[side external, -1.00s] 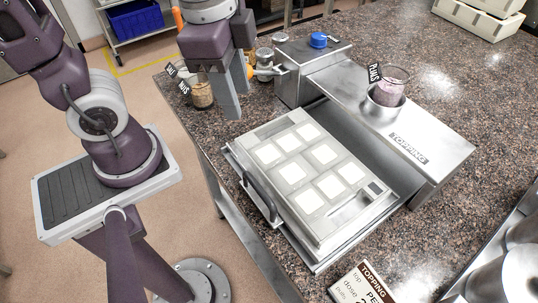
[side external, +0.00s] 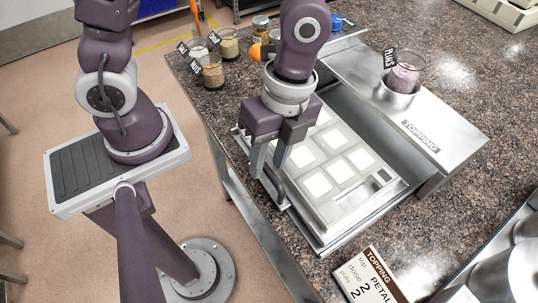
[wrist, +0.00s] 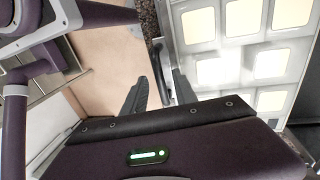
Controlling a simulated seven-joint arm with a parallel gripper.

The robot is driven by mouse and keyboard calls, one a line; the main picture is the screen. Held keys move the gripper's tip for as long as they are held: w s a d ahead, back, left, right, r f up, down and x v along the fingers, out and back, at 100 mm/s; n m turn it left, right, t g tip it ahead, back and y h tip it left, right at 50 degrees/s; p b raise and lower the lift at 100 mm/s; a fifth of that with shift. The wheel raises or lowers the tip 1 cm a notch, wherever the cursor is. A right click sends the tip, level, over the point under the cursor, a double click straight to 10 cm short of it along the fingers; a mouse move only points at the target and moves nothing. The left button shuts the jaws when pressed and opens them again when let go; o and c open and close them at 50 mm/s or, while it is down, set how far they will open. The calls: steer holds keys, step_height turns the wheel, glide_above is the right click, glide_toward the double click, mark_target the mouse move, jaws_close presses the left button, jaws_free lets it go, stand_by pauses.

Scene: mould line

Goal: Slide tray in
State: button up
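The flat grey mould tray (side external: 328,213) lies on a metal base on the counter and holds several pale square cells. It fills the upper right of the wrist view (wrist: 186,62). Its dark bar handle (side external: 281,196) runs along the tray's left edge and also shows in the wrist view (wrist: 160,72). My gripper (side external: 268,172) is open at this handle, fingers pointing down. In the wrist view the handle lies between the two spread fingers (wrist: 160,93), with gaps visible. Part of the handle and the tray's far left corner are hidden behind my gripper.
A metal topping station (side external: 432,128) stands along the tray's far right side, with a labelled jar (side external: 404,76) on it. Several small labelled jars (side external: 212,72) stand at the counter's far left.

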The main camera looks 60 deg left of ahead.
jaws_close()
stand_by(1.3)
